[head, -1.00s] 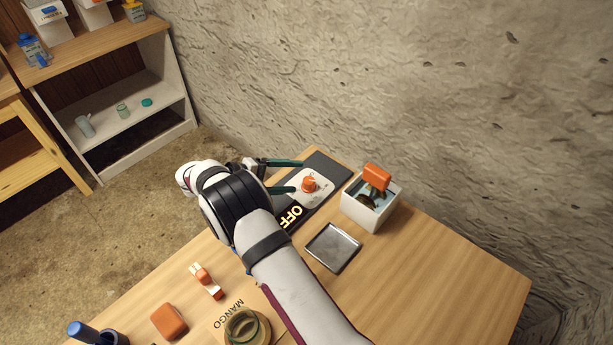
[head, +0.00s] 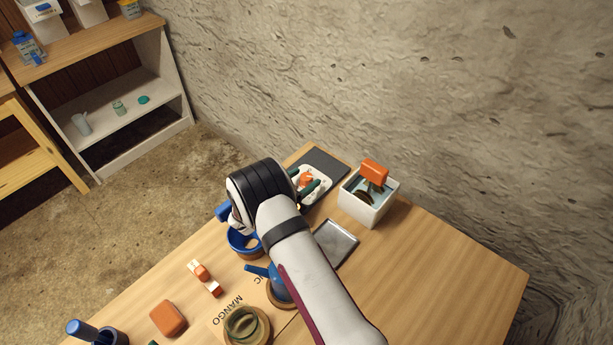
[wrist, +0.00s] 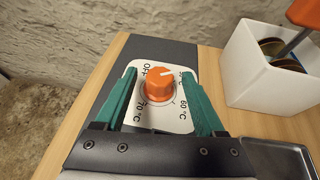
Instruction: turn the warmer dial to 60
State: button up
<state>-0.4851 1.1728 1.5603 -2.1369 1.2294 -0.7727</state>
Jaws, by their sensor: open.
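The warmer dial is an orange knob (wrist: 158,84) on a white plate (wrist: 180,121), set on a dark grey panel (head: 322,160). In the wrist view the plate carries OFF, 70 °C and 60 °C, plus a partly hidden mark at upper right. The knob's white pointer line points right and slightly up, towards that hidden mark, not towards 60 °C. My gripper (wrist: 160,80) is open, with one green finger on each side of the knob and visible gaps between. In the head view my gripper (head: 303,181) partly covers the knob and plate.
A white box (head: 368,209) with lids and an orange-handled tool stands right of the dial. A metal tray (head: 337,243) lies in front of it. A blue bowl (head: 240,243), blue funnel (head: 277,283) and jar ring (head: 243,325) are nearer. The table's right side is clear.

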jog(key=shift+x, duration=0.95)
grip_shut()
